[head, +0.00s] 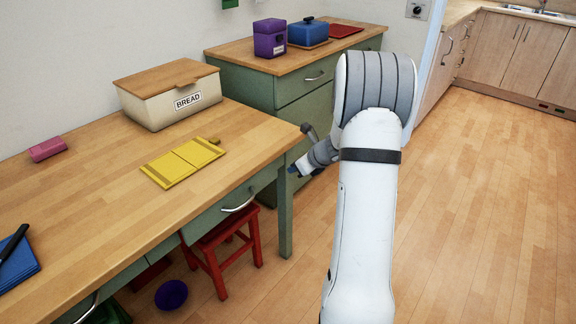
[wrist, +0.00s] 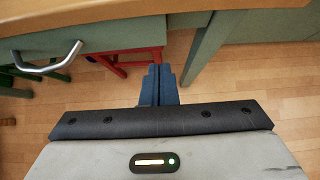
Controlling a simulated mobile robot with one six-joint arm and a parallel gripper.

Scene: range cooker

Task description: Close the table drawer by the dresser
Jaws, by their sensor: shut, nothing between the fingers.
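The table drawer by the dresser (head: 222,208) is the green front with a curved metal handle (head: 238,203), under the right end of the wooden table (head: 110,200). In the wrist view the drawer front (wrist: 110,36) and its handle (wrist: 48,64) are at the upper left. The tabletop overhangs it in the head view, so I cannot tell exactly how far out it stands. My gripper (head: 293,170) is beside the table's right front corner, near the drawer's right end. Its blue fingers (wrist: 160,72) are shut and empty, apart from the handle.
The green dresser (head: 310,100) stands behind the table's right end. A table leg (head: 285,215) is close to my gripper. A red stool (head: 225,248) and purple bowl (head: 171,294) are under the table. Floor (head: 470,210) to the right is clear.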

